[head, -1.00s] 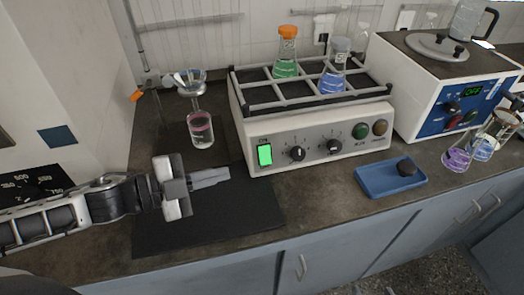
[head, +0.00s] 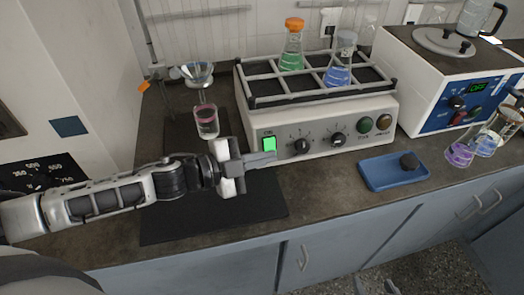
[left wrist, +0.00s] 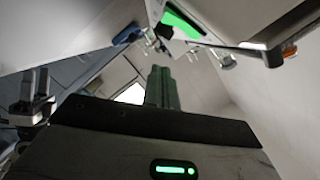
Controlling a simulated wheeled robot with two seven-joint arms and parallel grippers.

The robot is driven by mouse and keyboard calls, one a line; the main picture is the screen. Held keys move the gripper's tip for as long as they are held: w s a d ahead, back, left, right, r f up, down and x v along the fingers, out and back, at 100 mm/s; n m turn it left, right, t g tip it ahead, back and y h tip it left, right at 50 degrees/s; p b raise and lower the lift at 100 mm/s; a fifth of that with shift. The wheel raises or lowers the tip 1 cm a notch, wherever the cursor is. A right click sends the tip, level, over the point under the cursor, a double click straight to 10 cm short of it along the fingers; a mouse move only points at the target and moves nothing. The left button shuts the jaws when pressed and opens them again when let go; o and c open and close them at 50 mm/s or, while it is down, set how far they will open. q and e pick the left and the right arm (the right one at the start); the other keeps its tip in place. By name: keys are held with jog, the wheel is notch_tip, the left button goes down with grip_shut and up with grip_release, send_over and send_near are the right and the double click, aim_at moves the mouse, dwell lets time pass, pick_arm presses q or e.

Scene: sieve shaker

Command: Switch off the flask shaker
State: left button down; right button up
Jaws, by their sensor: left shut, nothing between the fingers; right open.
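The flask shaker (head: 320,132) is a white box with a dark rack on top and knobs on its front. Its rocker switch (head: 269,146) is lit green at the left of the front panel; a green patch, likely this switch, shows in the left wrist view (left wrist: 184,22). My left gripper (head: 272,160) is shut and empty, its fingertips just below the switch in the picture; I cannot tell whether they touch the panel. Its closed fingers show in the left wrist view (left wrist: 161,84). My right gripper (head: 376,288) shows only its tips at the bottom edge, open.
Flasks with green (head: 292,54) and blue (head: 339,68) liquid stand in the rack. A funnel (head: 198,73) and a glass of pink liquid (head: 206,121) are left of the shaker. A blue tray (head: 376,178) lies in front; a white-and-blue device (head: 430,95) stands right.

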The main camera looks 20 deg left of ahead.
aim_at(270, 147)
pick_arm(q)
jog(key=shift+w+a+f, duration=0.25)
jog(key=shift+w+f, duration=0.35)
jog(key=shift+w+a+f, duration=0.2)
jog(key=shift+w+f, duration=0.35)
jog(key=shift+w, duration=0.05)
jog(key=shift+w+a+f, duration=0.15)
jog(key=shift+w+f, duration=0.05)
jog(key=shift+f, duration=0.05)
jog(key=shift+f+b, duration=0.1)
jog(key=shift+b, duration=0.2)
